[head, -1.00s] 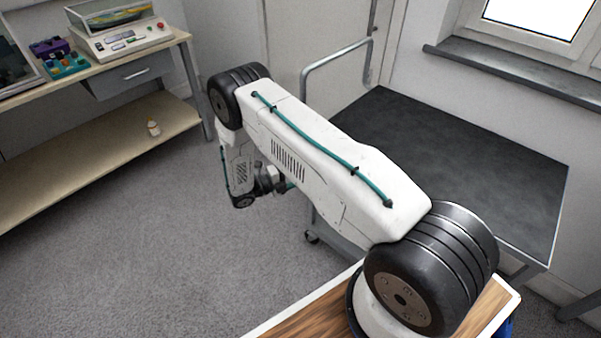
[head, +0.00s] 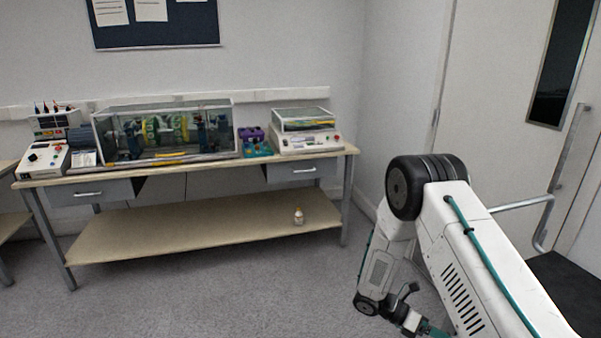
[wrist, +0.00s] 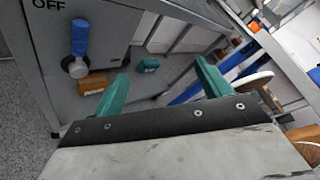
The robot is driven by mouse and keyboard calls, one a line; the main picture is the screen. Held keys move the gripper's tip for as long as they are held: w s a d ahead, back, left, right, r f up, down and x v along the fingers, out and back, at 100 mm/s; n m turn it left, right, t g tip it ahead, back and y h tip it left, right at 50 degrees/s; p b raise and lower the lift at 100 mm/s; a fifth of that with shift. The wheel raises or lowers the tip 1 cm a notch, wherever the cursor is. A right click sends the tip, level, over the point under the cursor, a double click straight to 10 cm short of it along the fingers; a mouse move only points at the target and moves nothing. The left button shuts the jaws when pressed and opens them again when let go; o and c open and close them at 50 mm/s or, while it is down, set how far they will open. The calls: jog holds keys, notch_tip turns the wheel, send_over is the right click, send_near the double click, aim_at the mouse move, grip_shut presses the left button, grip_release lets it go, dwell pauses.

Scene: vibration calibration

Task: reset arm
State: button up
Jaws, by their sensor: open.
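My arm (head: 478,262) stands at the right of the head view, its white upper link running down to the bottom edge and its forearm hanging down. Teal parts at the arm's end (head: 430,330) show at the bottom edge, where the rest is cut off. In the wrist view my gripper (wrist: 160,82) has its two teal fingers spread wide. Nothing is held between them. Behind the fingers are a grey panel marked OFF with a blue-handled lever (wrist: 80,40), a brown block (wrist: 92,84) and a small green block (wrist: 148,65), all apart from the fingers as far as I can tell.
A workbench (head: 215,168) along the wall holds a clear-covered test rig (head: 165,135), a control unit (head: 45,158) and a boxed instrument (head: 306,140). A dark-topped cart (head: 572,285) is at right.

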jog(key=s+a+r+m+y, duration=0.35)
jog(key=r+m, duration=0.35)
jog(key=r, duration=0.3)
jog(key=s+a+r+m+y, duration=0.2)
jog(key=s+r+m+y, duration=0.4)
jog(key=r, duration=0.5)
jog(key=s+a+r+m+t+y, duration=0.2)
jog(key=s+r+m+t, duration=0.2)
jog(key=s+r, duration=0.3)
jog(key=s+a+r+m+t+y, duration=0.2)
jog(key=s+r+m+t, duration=0.2)
jog(key=s+r, duration=0.4)
jog(key=shift+s+a+r+t, duration=0.3)
jog(key=shift+a+r+t, duration=0.1)
jog(key=shift+r, duration=0.4)
